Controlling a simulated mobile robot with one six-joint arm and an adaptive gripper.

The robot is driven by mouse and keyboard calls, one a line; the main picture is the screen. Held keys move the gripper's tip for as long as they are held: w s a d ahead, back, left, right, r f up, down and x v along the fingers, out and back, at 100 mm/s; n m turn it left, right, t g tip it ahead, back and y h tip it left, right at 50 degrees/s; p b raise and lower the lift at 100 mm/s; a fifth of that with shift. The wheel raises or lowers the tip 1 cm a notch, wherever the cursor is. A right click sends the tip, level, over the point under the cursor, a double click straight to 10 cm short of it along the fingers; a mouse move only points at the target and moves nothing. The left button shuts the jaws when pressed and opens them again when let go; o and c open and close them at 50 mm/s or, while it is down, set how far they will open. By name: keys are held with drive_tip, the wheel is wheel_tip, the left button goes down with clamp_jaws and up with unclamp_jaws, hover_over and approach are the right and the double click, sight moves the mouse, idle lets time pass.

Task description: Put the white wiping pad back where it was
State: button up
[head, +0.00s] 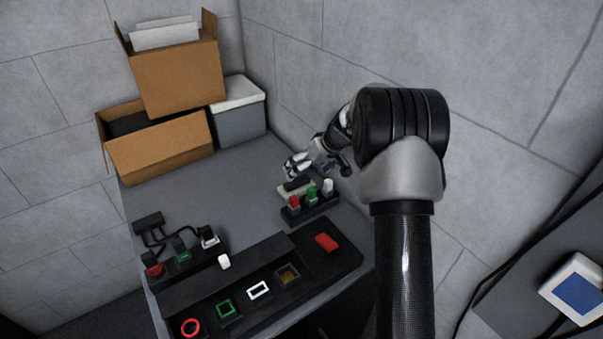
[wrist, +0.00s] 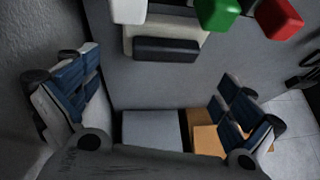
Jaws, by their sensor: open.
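The white wiping pad (head: 283,190) is a pale slab with a dark grip bar. It lies on the grey bench top, just behind the rack of coloured pegs. In the wrist view the pad (wrist: 180,33) is near the top, with its black bar along the near edge. My gripper (head: 291,168) is above and just behind the pad in the head view. In the wrist view its two fingers (wrist: 150,70) are spread wide, with nothing between them. The gripper partly covers the far side of the pad in the head view.
A black rack (head: 312,206) with red, green and white pegs stands close in front of the pad. A front panel (head: 330,261) carries coloured frames and a red block (head: 326,242). Cardboard boxes (head: 178,75) and a grey bin (head: 240,118) stand behind. The bench middle is clear.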

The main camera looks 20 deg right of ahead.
drive_tip(key=s+a+r, duration=0.6)
drive_tip(key=s+r, duration=0.3)
drive_tip(key=s+a+r, duration=0.7)
drive_tip(key=s+r, duration=0.2)
drive_tip(key=s+a+m+h, duration=0.1)
drive_tip(key=s+a+h, duration=0.2)
drive_tip(key=s, duration=2)
drive_tip(key=shift+s+f+g, duration=0.25)
drive_tip(key=shift+f+g, duration=0.15)
